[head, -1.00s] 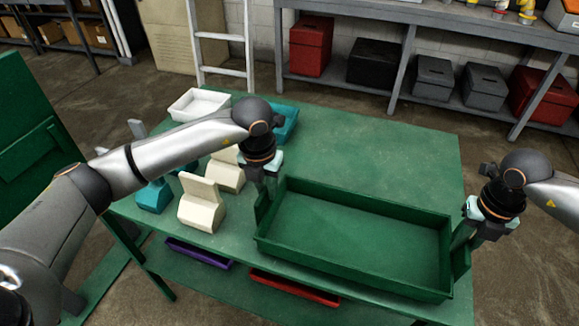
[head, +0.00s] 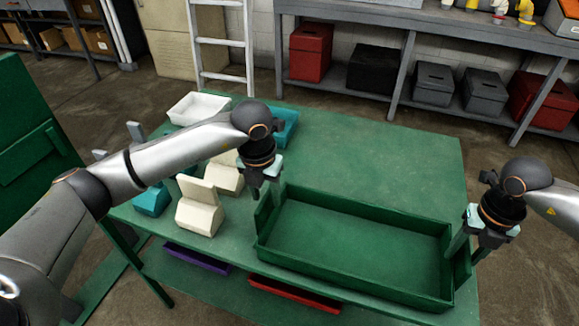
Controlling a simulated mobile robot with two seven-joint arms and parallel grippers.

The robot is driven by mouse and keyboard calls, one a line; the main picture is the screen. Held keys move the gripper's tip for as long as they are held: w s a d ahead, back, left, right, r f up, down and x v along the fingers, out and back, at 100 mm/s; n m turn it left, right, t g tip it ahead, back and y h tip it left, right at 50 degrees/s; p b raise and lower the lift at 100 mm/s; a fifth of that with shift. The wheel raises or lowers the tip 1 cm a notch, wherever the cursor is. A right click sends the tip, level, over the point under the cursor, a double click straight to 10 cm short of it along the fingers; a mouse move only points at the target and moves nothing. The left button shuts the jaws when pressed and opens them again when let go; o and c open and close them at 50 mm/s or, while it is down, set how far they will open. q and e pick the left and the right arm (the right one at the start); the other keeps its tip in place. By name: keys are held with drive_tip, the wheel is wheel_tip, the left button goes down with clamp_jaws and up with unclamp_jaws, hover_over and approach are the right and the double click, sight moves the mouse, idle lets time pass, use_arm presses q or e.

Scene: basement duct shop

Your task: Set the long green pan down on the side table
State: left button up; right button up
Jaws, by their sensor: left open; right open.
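The long green pan (head: 350,247) lies flat on the green table (head: 380,150), along its front right part. It is empty, with a raised piece at each short end. My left gripper (head: 264,196) is open at the pan's left end, its fingers close to the raised piece there. My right gripper (head: 466,238) is open at the pan's right end, its fingers beside the raised piece there. I cannot tell whether the fingers still touch the pan.
Cream blocks (head: 200,210), a teal piece (head: 152,200), a white tray (head: 198,106) and a teal tray (head: 285,125) stand on the left of the table. The table behind the pan is clear. A purple tray (head: 198,258) and a red tray (head: 295,293) show below.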

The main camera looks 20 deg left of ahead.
drive_tip(key=shift+r, duration=0.1)
use_arm(q)
wheel_tip(320, 180, up, 11)
drive_tip(key=s, duration=0.1)
drive_tip(key=shift+s, duration=0.15)
use_arm(e)
wheel_tip(320, 180, up, 12)
idle(0.6)
